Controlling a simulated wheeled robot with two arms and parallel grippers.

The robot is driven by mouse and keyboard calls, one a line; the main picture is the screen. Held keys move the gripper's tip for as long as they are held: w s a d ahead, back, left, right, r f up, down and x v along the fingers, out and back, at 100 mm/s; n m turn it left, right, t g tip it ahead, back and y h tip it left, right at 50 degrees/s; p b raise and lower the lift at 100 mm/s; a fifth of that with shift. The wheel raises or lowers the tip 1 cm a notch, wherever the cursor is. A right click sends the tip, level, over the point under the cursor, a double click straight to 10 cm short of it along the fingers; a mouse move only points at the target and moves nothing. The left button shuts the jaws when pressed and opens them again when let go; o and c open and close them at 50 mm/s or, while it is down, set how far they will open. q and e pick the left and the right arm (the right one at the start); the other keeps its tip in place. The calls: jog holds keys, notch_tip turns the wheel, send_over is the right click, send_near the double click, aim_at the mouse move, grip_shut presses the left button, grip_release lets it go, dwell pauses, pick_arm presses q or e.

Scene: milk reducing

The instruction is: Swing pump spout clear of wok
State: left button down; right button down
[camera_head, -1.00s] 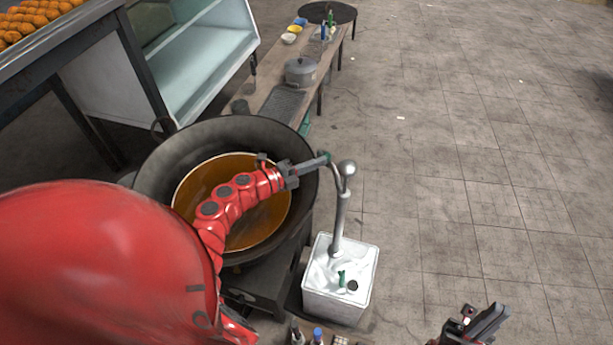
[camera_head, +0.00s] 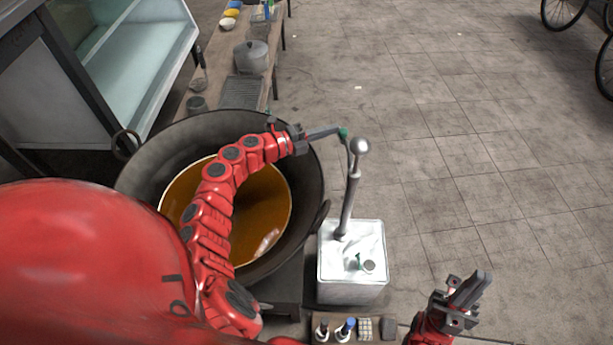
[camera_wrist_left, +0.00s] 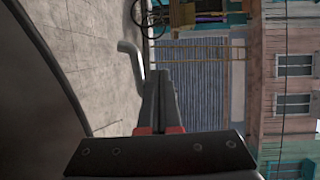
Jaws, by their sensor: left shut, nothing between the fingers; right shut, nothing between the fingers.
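The pump (camera_head: 348,205) is a grey metal shaft with a round knob, standing upright on a white square container (camera_head: 335,268) right of the wok. Its thin bent spout (camera_head: 348,147) is near the knob, beside my left gripper's tips; a bent grey pipe (camera_wrist_left: 133,62) also shows in the left wrist view. The dark wok (camera_head: 150,150) holds a pan-like pool of amber liquid. My left arm reaches across the wok; its gripper (camera_head: 335,131) is shut, with tips close to the spout; contact is unclear. My right gripper (camera_head: 475,287) is shut and empty at lower right.
A low bench with a lidded pot (camera_head: 252,57) and bowls stands behind the wok. A glass cabinet (camera_head: 130,65) is at the left. Small bottles (camera_head: 345,328) stand in front of the container.

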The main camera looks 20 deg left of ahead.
pick_arm(q)
jog(key=x, duration=0.3)
jog(key=shift+s+d+r+b, duration=0.15)
jog(key=shift+r+b, duration=0.1)
jog(key=shift+b, duration=0.1)
dwell(0.4)
